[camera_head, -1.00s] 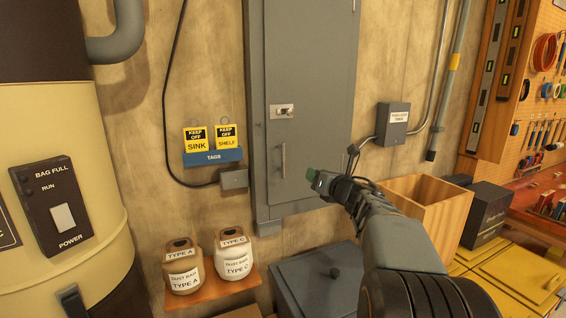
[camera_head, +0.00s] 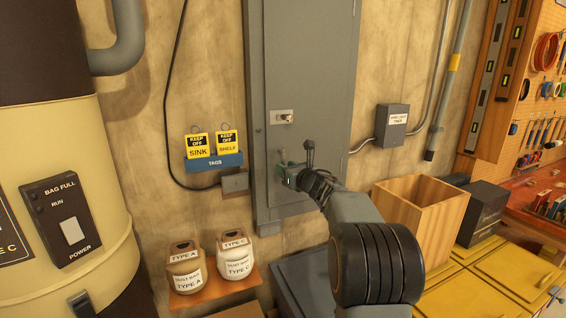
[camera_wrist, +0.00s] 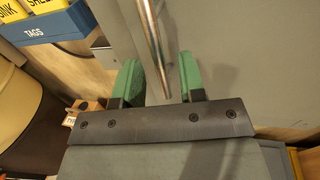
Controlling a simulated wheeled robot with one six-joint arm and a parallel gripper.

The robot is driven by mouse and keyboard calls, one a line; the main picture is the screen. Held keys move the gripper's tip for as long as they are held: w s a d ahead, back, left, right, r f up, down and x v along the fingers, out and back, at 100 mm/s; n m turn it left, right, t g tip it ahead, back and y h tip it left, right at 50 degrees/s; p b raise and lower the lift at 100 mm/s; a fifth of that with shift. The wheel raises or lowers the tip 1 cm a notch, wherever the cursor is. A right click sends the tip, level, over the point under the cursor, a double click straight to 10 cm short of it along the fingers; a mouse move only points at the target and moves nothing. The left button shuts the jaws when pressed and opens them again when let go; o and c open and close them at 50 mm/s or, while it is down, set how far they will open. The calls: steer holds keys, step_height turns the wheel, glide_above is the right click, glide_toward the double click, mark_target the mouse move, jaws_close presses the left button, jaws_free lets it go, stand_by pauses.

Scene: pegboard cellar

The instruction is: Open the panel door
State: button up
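The grey panel door (camera_head: 315,75) is shut in the wall cabinet, with a small latch (camera_head: 283,117) at its left side. A vertical metal bar handle is below the latch, now mostly hidden behind my gripper in the head view. In the wrist view the handle (camera_wrist: 152,42) runs down between the two green fingers of my gripper (camera_wrist: 160,78). The fingers are apart, with a gap on each side of the bar, so my gripper is open. In the head view my gripper (camera_head: 285,176) is at the lower left of the door. I cannot tell whether it touches the door.
Left of the cabinet are a blue tag holder (camera_head: 213,162) and a conduit box (camera_head: 234,182). Below are a shelf with two dust-bag jars (camera_head: 237,258). To the right are a grey timer box (camera_head: 391,121) and an open wooden bin (camera_head: 420,213).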

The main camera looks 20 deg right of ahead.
steer(key=shift+w+a+p, duration=0.2)
steer(key=shift+w+p, duration=0.1)
steer(key=shift+w, duration=0.75)
jaws_close()
